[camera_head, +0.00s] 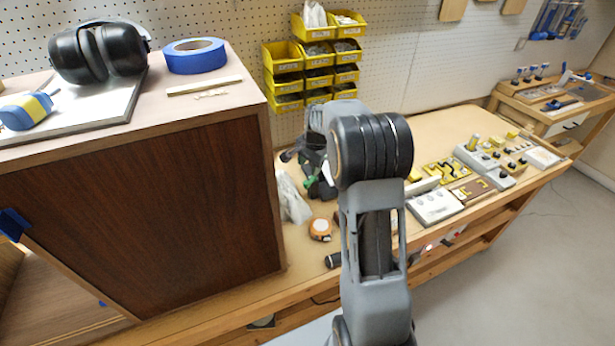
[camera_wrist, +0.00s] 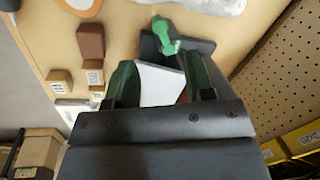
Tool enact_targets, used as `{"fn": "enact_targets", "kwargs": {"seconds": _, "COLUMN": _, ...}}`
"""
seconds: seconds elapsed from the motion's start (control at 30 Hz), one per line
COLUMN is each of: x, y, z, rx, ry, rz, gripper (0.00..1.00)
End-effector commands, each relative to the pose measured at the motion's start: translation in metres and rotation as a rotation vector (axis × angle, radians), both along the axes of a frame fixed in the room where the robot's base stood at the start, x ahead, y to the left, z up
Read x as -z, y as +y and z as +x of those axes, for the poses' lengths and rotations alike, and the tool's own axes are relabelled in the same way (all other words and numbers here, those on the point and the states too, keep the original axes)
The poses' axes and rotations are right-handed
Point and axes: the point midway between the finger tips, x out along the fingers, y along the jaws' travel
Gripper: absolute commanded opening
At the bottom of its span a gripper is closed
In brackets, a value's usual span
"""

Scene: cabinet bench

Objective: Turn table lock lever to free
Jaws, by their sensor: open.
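A green lever (camera_wrist: 168,36) with a rounded knob stands on a dark base (camera_wrist: 200,50) on the bench, in the upper middle of the wrist view. My gripper (camera_wrist: 161,78) is open, its two dark green fingers set apart. The lever lies beyond the fingertips and appears apart from them. A white flat piece (camera_wrist: 160,86) shows between the fingers; what it belongs to is unclear. In the head view, green parts (camera_head: 311,183) show low behind my arm, which hides most of the gripper and lever area. I cannot tell the lever's lock setting.
A tall wooden cabinet (camera_head: 150,220) stands left of my arm. A clear plastic bag (camera_head: 291,198) and an orange tape measure (camera_head: 320,229) lie near the green parts. Yellow bins (camera_head: 318,70) hang behind on the pegboard. Panels and blocks (camera_head: 435,206) sit to the right.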

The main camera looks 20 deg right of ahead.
Motion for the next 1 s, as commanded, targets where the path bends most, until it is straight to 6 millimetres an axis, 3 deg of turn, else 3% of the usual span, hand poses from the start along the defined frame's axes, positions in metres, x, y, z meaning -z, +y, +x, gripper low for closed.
{"fn": "enact_targets", "kwargs": {"seconds": 0.2, "x": -0.033, "y": -0.003, "z": -0.005, "rx": 0.000, "ry": -0.003, "rz": -0.001, "gripper": 0.49}}
{"fn": "enact_targets", "kwargs": {"seconds": 0.4, "x": -0.047, "y": -0.004, "z": -0.008, "rx": 0.000, "ry": -0.001, "rz": 0.000, "gripper": 0.49}}
{"fn": "enact_targets", "kwargs": {"seconds": 1.0, "x": -0.050, "y": -0.004, "z": -0.008, "rx": -0.005, "ry": 0.000, "rz": -0.001, "gripper": 0.49}}
